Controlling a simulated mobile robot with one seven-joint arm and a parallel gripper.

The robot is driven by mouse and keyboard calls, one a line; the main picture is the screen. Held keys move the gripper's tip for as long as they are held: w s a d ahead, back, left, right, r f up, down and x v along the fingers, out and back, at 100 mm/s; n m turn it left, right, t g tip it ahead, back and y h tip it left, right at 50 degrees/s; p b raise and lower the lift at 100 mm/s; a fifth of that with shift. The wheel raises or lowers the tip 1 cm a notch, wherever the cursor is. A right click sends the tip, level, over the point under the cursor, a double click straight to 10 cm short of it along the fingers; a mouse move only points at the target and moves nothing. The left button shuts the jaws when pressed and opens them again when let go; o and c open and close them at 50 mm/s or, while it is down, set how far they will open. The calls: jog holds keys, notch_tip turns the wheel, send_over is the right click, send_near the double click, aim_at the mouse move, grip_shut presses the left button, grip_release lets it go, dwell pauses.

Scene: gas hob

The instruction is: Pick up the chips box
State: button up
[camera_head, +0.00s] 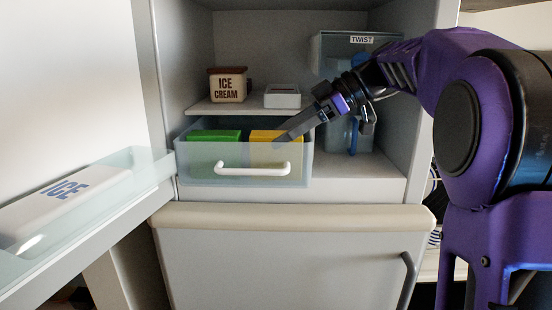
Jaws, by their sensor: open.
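No box in view carries a readable chips label. A green box (214,136) and a yellow box (263,135) stand side by side in a translucent drawer (200,172) of the open cabinet; I cannot tell which, if either, is the chips box. My gripper (280,142) is open, its fingers pointing down and left at the right part of the yellow box. The fingers cover part of that box. I cannot tell whether they touch it or lie around it. The lower parts of both boxes show only dimly through the drawer front.
The drawer has a white handle (252,170). Above it, an ice cream box (227,86) and a small white container (282,97) sit on a shelf. A translucent TWIST bin (330,48) is behind my arm. An ICE box (62,200) lies in the left door shelf (140,172).

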jog(key=shift+x, duration=2.65)
grip_shut()
